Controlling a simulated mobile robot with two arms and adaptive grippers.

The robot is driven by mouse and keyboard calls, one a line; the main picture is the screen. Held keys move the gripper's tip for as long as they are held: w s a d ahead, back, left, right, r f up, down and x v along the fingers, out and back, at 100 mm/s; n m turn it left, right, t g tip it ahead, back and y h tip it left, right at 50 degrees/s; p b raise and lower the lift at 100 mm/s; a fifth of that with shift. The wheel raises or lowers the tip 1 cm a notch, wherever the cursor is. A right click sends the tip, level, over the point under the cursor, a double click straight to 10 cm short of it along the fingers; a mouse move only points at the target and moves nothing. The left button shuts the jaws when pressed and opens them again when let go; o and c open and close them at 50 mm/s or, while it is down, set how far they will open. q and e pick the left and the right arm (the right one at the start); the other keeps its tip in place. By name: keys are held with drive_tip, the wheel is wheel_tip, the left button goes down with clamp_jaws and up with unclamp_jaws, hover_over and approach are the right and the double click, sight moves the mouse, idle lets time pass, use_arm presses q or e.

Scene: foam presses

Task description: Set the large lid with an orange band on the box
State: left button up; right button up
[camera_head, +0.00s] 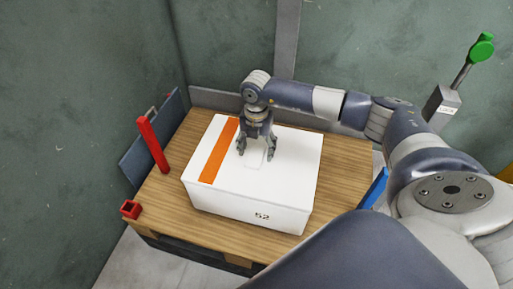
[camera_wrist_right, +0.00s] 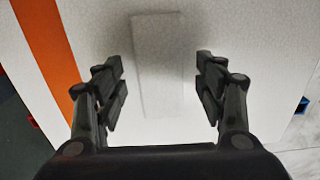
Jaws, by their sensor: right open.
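The large white lid (camera_head: 295,155) with an orange band (camera_head: 219,150) lies flat on top of the white box (camera_head: 225,205), marked 52 on its front. No clear gap shows between lid and box. My right gripper (camera_head: 257,155) points down over the middle of the lid, open and empty. In the right wrist view its two fingers (camera_wrist_right: 160,82) stand apart on either side of a pale rectangular grip (camera_wrist_right: 158,60) on the lid (camera_wrist_right: 255,35). I cannot tell whether the fingertips touch the lid. My left gripper is not in view.
The box stands on a wooden pallet (camera_head: 345,185). A red post (camera_head: 153,145) and a small red bracket (camera_head: 130,209) are at its left, a blue piece (camera_head: 375,188) at its right. A green-knobbed lever (camera_head: 481,48) stands at the right. Green walls close off the back.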

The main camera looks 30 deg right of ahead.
wheel_tip(320, 180, up, 12)
idle(0.5)
idle(0.4)
